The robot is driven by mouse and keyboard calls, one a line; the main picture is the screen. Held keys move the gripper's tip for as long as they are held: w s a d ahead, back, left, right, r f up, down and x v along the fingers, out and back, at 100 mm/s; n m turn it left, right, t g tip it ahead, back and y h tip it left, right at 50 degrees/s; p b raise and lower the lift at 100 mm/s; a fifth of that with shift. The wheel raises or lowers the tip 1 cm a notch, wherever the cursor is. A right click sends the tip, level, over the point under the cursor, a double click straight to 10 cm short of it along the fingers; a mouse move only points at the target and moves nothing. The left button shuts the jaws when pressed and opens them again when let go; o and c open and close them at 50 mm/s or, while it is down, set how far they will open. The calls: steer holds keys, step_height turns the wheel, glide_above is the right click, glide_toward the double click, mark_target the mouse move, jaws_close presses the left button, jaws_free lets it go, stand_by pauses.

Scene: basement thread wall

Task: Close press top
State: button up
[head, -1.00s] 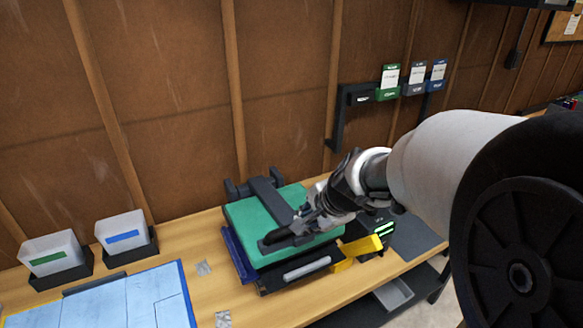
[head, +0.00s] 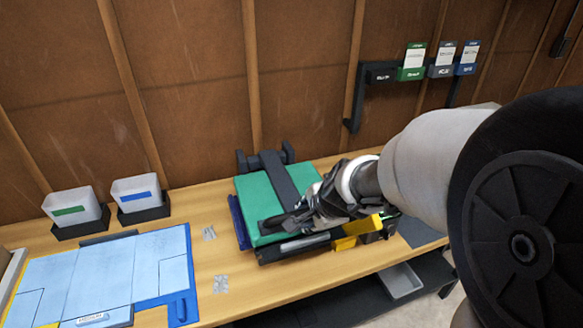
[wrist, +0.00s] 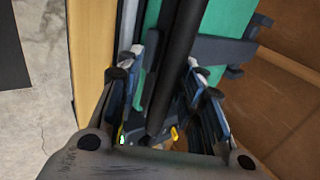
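The press stands on the wooden bench in the head view. Its green top (head: 262,205) lies nearly flat, with a dark grey arm (head: 281,181) across it from the back. I cannot tell whether it is fully down. My gripper (head: 292,222) is at the front of the top, by a dark bar-shaped handle (head: 268,226). In the wrist view, the black bar (wrist: 178,60) runs between the two spread fingers of my gripper (wrist: 163,62), with gaps on both sides. The green top (wrist: 228,18) shows beside it.
Yellow parts (head: 358,230) stick out at the press's front right. A blue board with pale panels (head: 105,270) and two white bins (head: 77,207) lie to the left. Small metal pieces (head: 220,284) lie between. A wall rack with cards (head: 412,62) is behind.

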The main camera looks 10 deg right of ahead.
steer(key=o, duration=0.4)
steer(key=shift+s+f, duration=0.55)
steer(key=shift+f, duration=0.2)
steer(key=shift+c, duration=0.2)
steer(key=shift+a+r, duration=0.1)
steer(key=v, duration=1.2)
steer(key=shift+w+r, duration=0.3)
steer(key=shift+w, duration=0.05)
steer(key=shift+s, duration=0.1)
